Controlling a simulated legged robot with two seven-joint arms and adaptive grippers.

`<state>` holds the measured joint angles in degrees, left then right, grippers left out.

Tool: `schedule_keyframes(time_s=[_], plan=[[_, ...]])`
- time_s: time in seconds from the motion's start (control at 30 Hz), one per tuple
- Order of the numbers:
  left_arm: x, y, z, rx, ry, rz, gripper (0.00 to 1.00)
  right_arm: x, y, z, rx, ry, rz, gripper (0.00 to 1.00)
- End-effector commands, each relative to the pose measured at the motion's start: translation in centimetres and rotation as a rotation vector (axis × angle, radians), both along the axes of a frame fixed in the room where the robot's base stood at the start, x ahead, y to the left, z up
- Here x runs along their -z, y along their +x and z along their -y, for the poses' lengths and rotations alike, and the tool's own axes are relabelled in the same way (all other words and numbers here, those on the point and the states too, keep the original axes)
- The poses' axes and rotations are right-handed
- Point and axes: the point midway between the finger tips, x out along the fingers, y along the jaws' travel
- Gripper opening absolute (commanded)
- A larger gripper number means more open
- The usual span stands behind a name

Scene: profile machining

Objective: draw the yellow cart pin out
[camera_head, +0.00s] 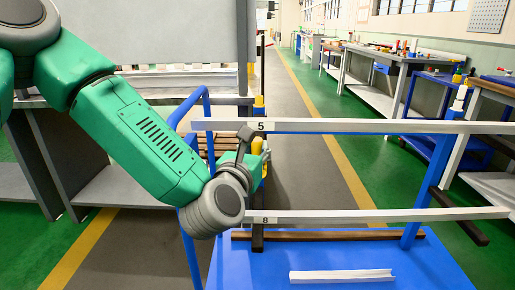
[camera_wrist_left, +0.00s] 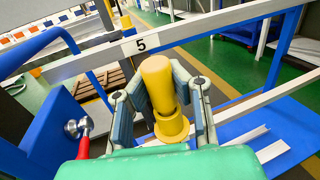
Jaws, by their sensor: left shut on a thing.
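The yellow cart pin (camera_wrist_left: 157,88) stands between the fingers of my left gripper in the left wrist view. It is a thick cylinder with a rounded top and a wider yellow collar (camera_wrist_left: 172,128) below. My left gripper (camera_wrist_left: 160,80) is shut on it, with one finger on each side. In the head view my left gripper (camera_head: 250,158) is at the near left post of the blue cart (camera_head: 340,262), between the rails marked 5 and 8. Only a little of the yellow pin (camera_head: 257,147) shows there, and the arm hides part of the gripper. My right gripper is not in view.
White rail 5 (camera_head: 350,126) runs just above the gripper and white rail 8 (camera_head: 370,215) below it. A blue tubular handle (camera_head: 205,115) stands close to the left. A white profile piece (camera_head: 341,275) lies on the cart deck. Workbenches (camera_head: 400,66) line the right wall.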

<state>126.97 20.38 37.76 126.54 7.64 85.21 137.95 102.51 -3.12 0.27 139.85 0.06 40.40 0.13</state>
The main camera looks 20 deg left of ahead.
Motion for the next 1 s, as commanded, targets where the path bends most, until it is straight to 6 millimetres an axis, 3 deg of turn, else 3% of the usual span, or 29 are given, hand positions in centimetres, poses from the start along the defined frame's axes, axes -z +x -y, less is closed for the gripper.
schedule_keyframes(time_s=[0.7,1.0], plan=[[-2.8,0.1,0.0,0.000,-0.001,0.000,0.00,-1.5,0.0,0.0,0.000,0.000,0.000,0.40],[-2.9,0.1,0.0,0.000,-0.001,0.000,0.00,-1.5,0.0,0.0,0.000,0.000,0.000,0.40]])
